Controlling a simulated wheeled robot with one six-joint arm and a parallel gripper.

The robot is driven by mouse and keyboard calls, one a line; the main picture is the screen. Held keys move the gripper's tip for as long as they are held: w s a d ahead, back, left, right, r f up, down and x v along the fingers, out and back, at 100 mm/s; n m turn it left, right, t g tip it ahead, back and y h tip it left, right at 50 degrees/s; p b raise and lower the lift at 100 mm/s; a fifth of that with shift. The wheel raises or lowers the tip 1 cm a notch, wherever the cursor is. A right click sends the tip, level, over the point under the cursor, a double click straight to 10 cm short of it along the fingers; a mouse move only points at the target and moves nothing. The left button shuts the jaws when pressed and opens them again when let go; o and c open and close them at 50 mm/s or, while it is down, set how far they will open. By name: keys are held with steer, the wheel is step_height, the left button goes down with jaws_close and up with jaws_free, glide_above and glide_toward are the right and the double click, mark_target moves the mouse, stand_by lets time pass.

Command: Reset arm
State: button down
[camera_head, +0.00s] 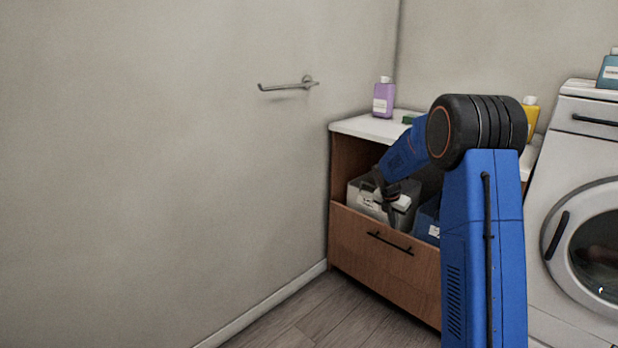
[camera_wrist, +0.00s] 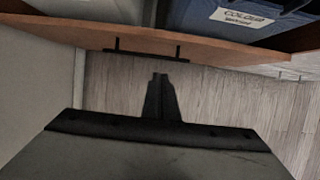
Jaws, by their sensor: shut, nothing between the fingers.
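My gripper (camera_wrist: 160,76) is shut and empty in the wrist view, with the grey wood floor behind its fingertips. In the head view my gripper (camera_head: 392,220) hangs in front of the open drawer's front panel (camera_head: 350,232), close to its top edge. I cannot tell whether it touches the panel. My blue arm bends down from a black joint and hides part of the cabinet.
The drawer holds a white bin (camera_head: 362,196) and a blue bin (camera_head: 428,215). A dark bar handle (camera_wrist: 146,54) sits on its front. A purple bottle (camera_head: 384,98) stands on the countertop (camera_head: 366,126). A washing machine (camera_head: 578,160) is at the right. The left floor is clear.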

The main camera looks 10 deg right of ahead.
steer(key=s+a+r+m, duration=0.4)
steer(key=s+r, duration=0.2)
steer(key=s, duration=0.3)
steer(key=s+a+r+m+t+y, duration=0.1)
steer(key=s+a+r+m, duration=0.3)
steer(key=s, duration=0.4)
steer(key=s+a+r+m, duration=0.3)
steer(key=s+r+m, duration=0.2)
steer(key=s+r, duration=0.3)
steer(key=s+a+f+m, duration=0.1)
steer(key=s+m, duration=0.3)
steer(key=s, duration=0.5)
steer(key=s+a+f+m+t+y, duration=0.1)
steer(key=s+a+m, duration=0.3)
steer(key=s, duration=0.5)
steer(key=s+a+f+m+y, duration=0.1)
steer(key=s+m, duration=0.3)
steer(key=s, duration=0.5)
steer(key=shift+s+a, duration=0.25)
steer(key=shift+a, duration=0.5)
